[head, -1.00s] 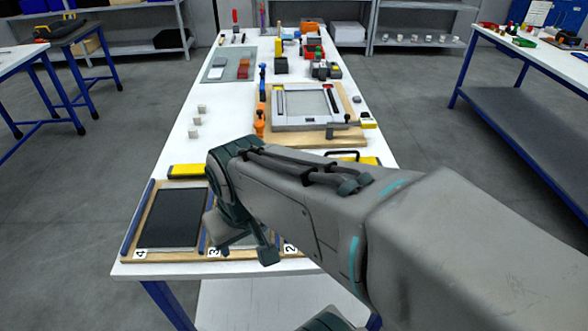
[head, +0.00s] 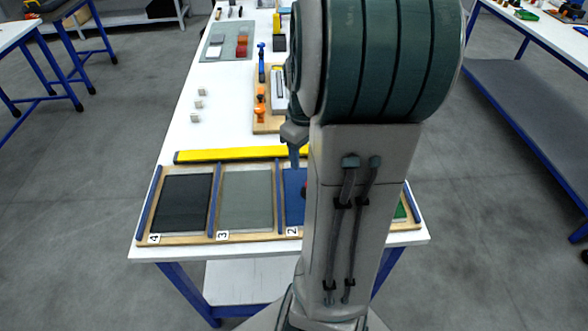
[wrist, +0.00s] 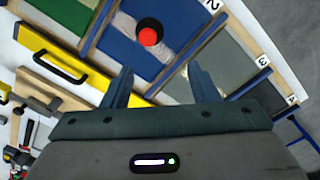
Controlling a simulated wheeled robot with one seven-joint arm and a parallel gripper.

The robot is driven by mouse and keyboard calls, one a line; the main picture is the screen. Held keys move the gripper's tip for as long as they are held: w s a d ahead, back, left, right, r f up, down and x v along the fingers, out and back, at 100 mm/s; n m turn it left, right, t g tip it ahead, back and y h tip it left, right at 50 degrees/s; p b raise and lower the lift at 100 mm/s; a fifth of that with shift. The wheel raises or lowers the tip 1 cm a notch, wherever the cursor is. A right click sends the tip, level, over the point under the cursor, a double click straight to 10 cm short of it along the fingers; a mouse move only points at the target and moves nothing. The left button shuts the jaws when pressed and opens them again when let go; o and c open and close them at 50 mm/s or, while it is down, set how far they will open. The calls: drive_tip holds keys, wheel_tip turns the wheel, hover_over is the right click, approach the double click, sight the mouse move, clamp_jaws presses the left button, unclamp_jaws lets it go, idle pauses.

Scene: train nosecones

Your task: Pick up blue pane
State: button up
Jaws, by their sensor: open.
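The blue pane (head: 294,195) lies in the slot labelled 2 of the wooden rack, and my arm hides its right part in the head view. In the wrist view the blue pane (wrist: 122,52) lies beyond my fingertips, with a round red knob (wrist: 150,33) with a dark rim on it. My gripper (wrist: 163,78) is open, its two blue fingers apart with nothing between them. In the head view a fingertip of my gripper (head: 294,154) shows above the far edge of the blue pane. I cannot tell its exact height.
A black pane (head: 180,203) and a grey pane (head: 246,200) lie in slots 4 and 3. A green pane (wrist: 72,12) lies on the other side of the blue one. A yellow bar (wrist: 50,62) with a black handle lies along the rack's far side. Small pale blocks (head: 197,104) stand farther back.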

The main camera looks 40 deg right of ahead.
drive_tip(key=d+f, duration=0.1)
drive_tip(key=f, duration=0.8)
drive_tip(key=d+f, duration=0.1)
drive_tip(key=f, duration=0.4)
drive_tip(key=shift+d+p, duration=0.3)
clamp_jaws()
